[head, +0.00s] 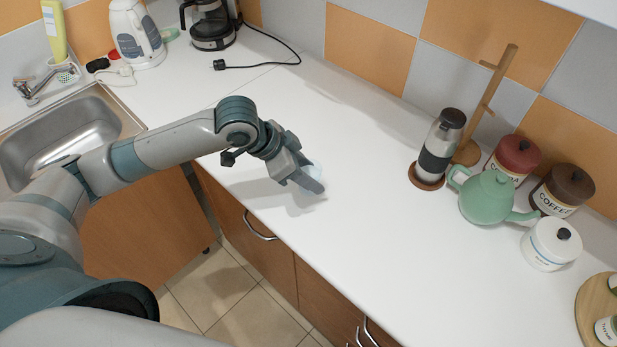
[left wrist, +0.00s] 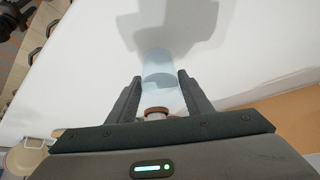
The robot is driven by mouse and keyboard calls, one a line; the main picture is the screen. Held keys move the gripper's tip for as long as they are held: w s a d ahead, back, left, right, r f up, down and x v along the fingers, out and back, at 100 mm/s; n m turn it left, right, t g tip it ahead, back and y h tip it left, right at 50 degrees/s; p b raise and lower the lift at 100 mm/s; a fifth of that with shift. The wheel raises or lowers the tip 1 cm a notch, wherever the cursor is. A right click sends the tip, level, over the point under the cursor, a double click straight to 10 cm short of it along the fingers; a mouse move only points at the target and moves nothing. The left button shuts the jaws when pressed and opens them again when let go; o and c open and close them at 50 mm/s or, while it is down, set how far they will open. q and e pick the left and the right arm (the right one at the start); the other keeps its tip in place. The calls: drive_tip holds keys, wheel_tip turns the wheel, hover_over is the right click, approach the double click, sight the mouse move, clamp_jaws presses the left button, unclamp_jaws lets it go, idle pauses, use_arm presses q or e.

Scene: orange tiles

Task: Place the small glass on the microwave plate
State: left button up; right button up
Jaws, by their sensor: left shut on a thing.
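The small glass (left wrist: 158,68) is clear and faintly blue, and sits between the two fingers of my left gripper (left wrist: 160,88) in the left wrist view. The left gripper is shut on it. In the head view the left gripper (head: 305,179) is over the white counter near its front edge, with part of the glass (head: 312,171) showing behind the fingers. I cannot tell whether the glass touches the counter. No microwave or microwave plate is in view. My right gripper is not in view.
The white counter (head: 350,170) is clear around the left gripper. To the right stand a bottle (head: 440,150), a green teapot (head: 487,197), canisters and a wooden stand (head: 490,100). A sink (head: 65,135), kettle (head: 135,35) and coffee maker (head: 210,25) are at the left.

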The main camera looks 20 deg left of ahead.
use_arm(q)
drive_tip(key=shift+f, duration=1.15)
drive_tip(key=o, duration=1.3)
drive_tip(key=shift+f, duration=0.15)
drive_tip(key=shift+c, duration=0.2)
